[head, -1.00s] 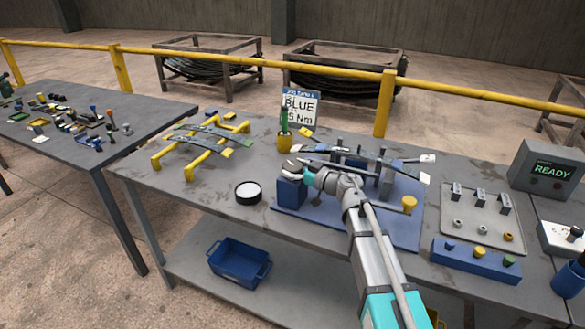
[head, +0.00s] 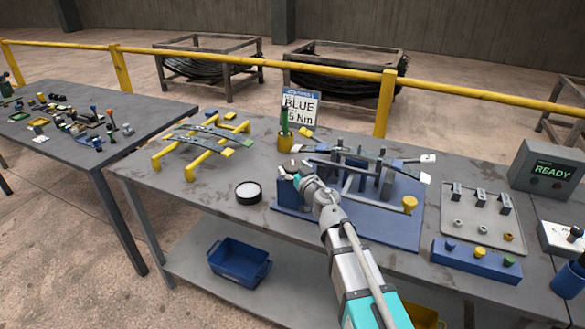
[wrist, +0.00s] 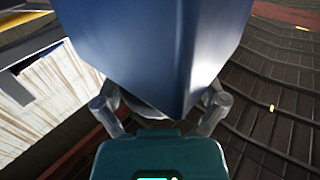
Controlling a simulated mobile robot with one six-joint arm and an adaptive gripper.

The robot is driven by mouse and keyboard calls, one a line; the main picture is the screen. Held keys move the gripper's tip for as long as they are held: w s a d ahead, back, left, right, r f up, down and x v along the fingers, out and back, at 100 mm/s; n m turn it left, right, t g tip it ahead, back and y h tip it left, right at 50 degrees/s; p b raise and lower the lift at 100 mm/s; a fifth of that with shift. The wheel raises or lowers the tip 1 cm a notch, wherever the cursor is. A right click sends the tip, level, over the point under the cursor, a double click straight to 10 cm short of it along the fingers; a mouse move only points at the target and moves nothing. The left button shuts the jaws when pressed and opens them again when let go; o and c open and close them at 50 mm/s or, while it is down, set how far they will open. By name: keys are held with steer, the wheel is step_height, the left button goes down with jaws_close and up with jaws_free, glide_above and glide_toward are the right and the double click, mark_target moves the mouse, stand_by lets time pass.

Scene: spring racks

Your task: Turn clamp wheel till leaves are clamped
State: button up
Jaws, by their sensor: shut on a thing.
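The blue clamp fixture (head: 379,232) stands on the grey bench, with grey upright posts on its base. Dark leaves (head: 345,164) lie across the posts, with pale tags at the ends. My gripper (head: 298,172) is at the fixture's left end, by a blue block (head: 287,193). In the wrist view a blue body (wrist: 155,50) fills the space ahead between my finger links and hides the fingertips. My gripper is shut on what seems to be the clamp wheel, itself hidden. Whether the leaves are pressed tight cannot be told. A yellow knob (head: 409,204) stands at the right.
A yellow stand with leaves (head: 200,150) and a round black-rimmed dish (head: 248,192) are to the left. A blue-and-white sign (head: 300,106) stands behind. A parts tray (head: 482,222), a blue button block (head: 476,262) and a READY display (head: 550,170) are to the right.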

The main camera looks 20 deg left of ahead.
steer(key=shift+s+m+t+h, duration=0.1)
steer(key=shift+m+t+h, duration=1.1)
steer(key=shift+h, duration=0.4)
steer(key=shift+m+t+h, duration=1)
steer(key=shift+m+h, duration=0.3)
steer(key=shift+h, duration=0.6)
steer(key=o, duration=0.8)
steer(key=v, duration=1.2)
steer(key=shift+f, duration=0.15)
